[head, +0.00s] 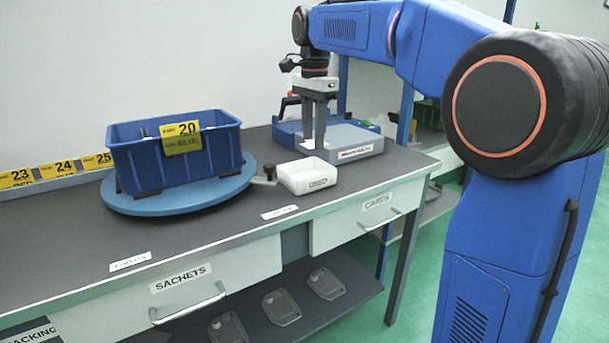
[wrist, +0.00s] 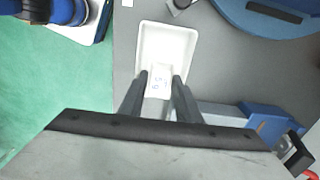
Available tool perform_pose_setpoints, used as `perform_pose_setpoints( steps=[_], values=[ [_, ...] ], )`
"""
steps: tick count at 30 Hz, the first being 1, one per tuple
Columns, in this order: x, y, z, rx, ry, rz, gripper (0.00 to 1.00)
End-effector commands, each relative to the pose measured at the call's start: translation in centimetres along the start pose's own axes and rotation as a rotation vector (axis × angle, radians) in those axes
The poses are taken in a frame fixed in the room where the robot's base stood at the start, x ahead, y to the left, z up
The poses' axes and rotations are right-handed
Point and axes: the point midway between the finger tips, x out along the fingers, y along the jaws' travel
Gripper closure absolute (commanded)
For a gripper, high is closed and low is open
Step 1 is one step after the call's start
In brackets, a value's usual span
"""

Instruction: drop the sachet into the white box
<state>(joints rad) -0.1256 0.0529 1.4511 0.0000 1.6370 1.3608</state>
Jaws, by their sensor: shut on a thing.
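The white box (head: 308,177) is a small shallow open tray on the dark worktop, right of the round blue turntable. In the wrist view the white box (wrist: 151,40) lies just beyond my fingertips, and its inside looks empty where it shows. My gripper (head: 314,146) points down above the bench, near the back right of the white box.
A blue bin (head: 180,150) labelled 20 stands on the turntable (head: 180,195). A small dark-handled piece (head: 266,174) sits between turntable and white box. A grey labelled block (head: 345,142) and a blue container (head: 290,130) stand behind and right of the box.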

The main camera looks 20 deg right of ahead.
Motion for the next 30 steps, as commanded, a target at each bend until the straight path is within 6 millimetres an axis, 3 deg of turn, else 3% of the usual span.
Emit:
perform_pose_setpoints(
  steps=[15, 27, 28, 30],
  values=[
    [4.8, 0.0, 0.0, 0.0, 0.0, 0.001, 0.91],
    [5.2, 0.0, 0.0, 0.0, 0.0, 0.0, 0.91],
    [5.2, 0.0, 0.0, 0.0, 0.0, 0.0, 0.65],
    [5.2, 0.0, 0.0, 0.0, 0.0, 0.0, 0.48]
  ],
)
